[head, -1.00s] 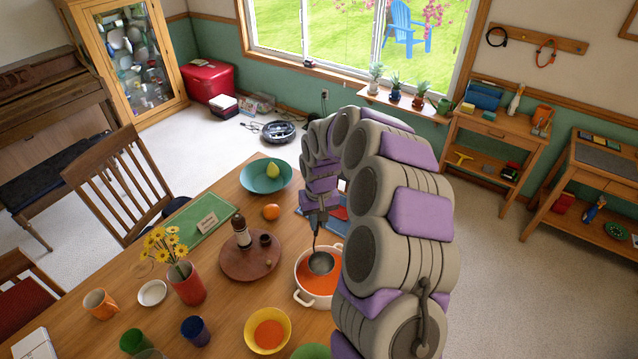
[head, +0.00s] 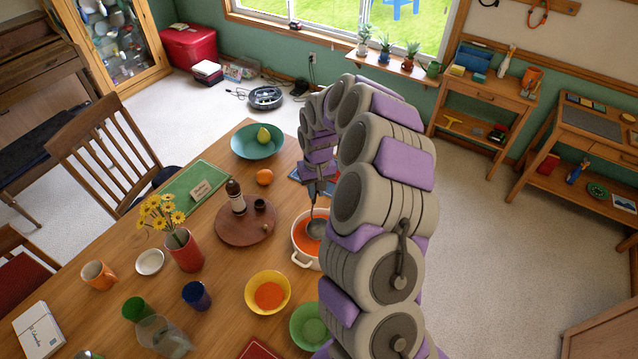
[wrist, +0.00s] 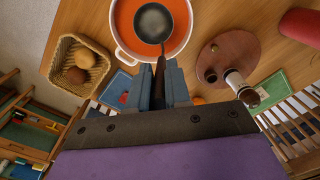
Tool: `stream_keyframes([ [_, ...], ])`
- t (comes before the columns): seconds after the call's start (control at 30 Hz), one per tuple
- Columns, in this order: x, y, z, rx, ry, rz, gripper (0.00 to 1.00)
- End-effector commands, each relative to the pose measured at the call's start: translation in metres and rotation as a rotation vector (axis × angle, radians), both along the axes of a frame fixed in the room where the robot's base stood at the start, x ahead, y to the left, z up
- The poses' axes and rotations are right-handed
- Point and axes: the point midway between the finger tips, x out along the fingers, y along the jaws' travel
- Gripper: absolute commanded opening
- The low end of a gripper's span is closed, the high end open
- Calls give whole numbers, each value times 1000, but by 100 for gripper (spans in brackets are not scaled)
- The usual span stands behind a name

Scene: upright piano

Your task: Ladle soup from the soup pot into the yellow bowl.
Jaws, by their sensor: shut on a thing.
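The white soup pot (head: 301,258) holds orange soup and stands on the wooden table, partly hidden by my arm in the head view. My gripper (wrist: 160,84) is shut on the handle of the ladle (wrist: 153,22). The ladle's grey bowl is over the soup inside the pot's rim in the wrist view; I cannot tell how deep it sits. In the head view the ladle (head: 317,228) also shows at the pot. The yellow bowl (head: 250,284) stands to the left and front of the pot, with orange soup in it.
A green bowl (head: 306,325) stands near the yellow bowl. A round brown board (head: 226,228) with a bottle lies left of the pot. A blue cup (head: 196,296) and a red vase (head: 184,250) stand further left. A bread basket (wrist: 68,68) is beside the pot.

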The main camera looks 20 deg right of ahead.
Motion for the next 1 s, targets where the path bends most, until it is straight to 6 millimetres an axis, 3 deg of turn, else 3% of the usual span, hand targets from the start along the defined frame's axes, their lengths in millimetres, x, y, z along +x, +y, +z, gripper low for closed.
stream_keyframes([
  [0.3, 0, -9, -28, 7, -2, -2, 0],
  [1.0, 0, -6, -83, 4, 0, -2, 0],
])
